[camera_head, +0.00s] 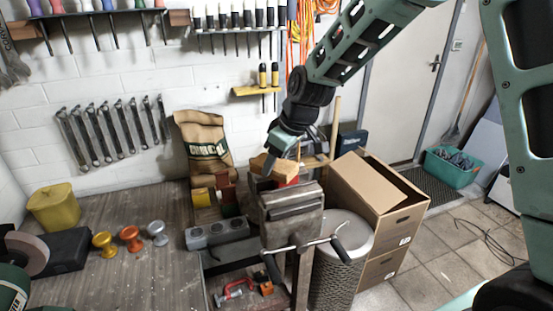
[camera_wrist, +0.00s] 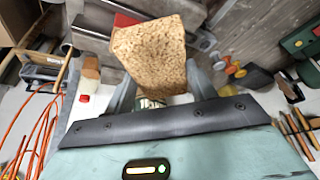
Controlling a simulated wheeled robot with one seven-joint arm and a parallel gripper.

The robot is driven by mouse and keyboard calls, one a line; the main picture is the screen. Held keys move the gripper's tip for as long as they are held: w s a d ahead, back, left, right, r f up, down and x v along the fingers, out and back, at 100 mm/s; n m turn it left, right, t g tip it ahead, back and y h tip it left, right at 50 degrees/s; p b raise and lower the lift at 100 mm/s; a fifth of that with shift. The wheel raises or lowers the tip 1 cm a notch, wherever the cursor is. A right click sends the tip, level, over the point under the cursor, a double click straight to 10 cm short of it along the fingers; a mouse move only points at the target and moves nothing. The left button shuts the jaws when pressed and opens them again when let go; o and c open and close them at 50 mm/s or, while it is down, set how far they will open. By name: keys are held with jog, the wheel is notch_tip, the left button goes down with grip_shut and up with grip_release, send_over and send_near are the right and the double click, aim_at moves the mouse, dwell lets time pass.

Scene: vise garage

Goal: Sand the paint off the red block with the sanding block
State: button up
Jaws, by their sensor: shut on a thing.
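The sanding block (camera_head: 268,168), a tan, speckled block, is in my gripper (camera_head: 284,157) just above the vise (camera_head: 291,209). In the wrist view the sanding block (camera_wrist: 150,55) sits between the two fingers of my gripper (camera_wrist: 160,88), which are shut on it. The red block (camera_head: 288,182) is at the top of the vise, below and partly behind the sanding block. In the wrist view only a red corner of the red block (camera_wrist: 124,20) shows past the sanding block. I cannot tell whether the two blocks touch. The paint's state is hidden.
Open cardboard boxes (camera_head: 396,212) and a mesh bin (camera_head: 338,274) stand right of the vise. The vise handle (camera_head: 302,246) sticks out in front. A grey toolbox-like unit (camera_head: 216,233) and a paper sack (camera_head: 205,143) are on the left.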

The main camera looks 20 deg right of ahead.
aim_at(288, 160)
jog(key=shift+f+b, duration=0.3)
jog(key=shift+f, duration=0.15)
jog(key=shift+d, duration=0.1)
jog(key=shift+d+r, duration=0.1)
jog(key=shift+d, duration=1.45)
jog(key=shift+d+b, duration=0.5)
jog(key=shift+d, duration=1.15)
jog(key=shift+a, duration=3.3)
jog(key=shift+r+p, duration=2.25)
jog(key=shift+r, duration=0.7)
